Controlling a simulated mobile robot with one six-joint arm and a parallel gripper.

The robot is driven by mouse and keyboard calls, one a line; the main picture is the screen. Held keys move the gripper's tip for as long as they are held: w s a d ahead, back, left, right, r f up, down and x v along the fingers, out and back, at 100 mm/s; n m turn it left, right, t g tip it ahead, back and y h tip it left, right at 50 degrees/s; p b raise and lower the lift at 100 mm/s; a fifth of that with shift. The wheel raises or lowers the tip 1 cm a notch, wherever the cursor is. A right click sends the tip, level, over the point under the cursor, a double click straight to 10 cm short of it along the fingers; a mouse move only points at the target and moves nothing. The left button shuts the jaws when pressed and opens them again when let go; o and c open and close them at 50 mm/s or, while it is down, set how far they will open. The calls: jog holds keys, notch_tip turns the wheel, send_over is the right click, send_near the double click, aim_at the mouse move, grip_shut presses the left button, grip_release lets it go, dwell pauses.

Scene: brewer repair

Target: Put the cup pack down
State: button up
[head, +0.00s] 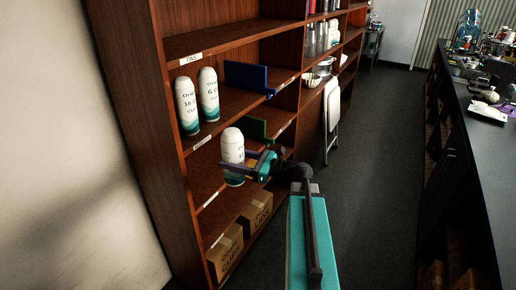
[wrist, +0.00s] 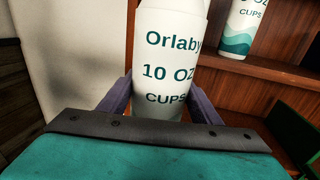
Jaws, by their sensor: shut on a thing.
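The cup pack (head: 233,150) is a white cylinder with a teal wave band, held upright in my gripper (head: 236,168). In the wrist view the cup pack (wrist: 168,60) reads "Orlaby 10 OZ CUPS" and stands between the two purple fingers, which are shut on it. It is at the front of the wooden shelf unit (head: 165,110), near the level below the two standing packs. I cannot tell whether its base touches a shelf board.
Two similar cup packs (head: 187,105) (head: 208,94) stand on the shelf above. A blue bracket (head: 246,77) is right of them, and a green one (head: 256,128) is below. Cardboard boxes (head: 225,250) sit on the bottom shelf. A dark counter (head: 485,130) runs along the right, with clear floor between.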

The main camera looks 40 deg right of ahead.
jog(key=a+f+n+g+y+b, duration=0.1)
jog(key=a+f+g+y+b, duration=0.1)
jog(key=a+f, duration=0.4)
jog(key=a+f+n+g+y+b, duration=0.2)
jog(key=a+f, duration=0.4)
jog(key=a, duration=0.9)
jog(key=shift+w+a+n+b, duration=0.3)
jog(key=shift+a+b, duration=0.1)
jog(key=shift+b, duration=0.2)
jog(key=shift+a, duration=0.15)
jog(key=shift+s+f, duration=0.1)
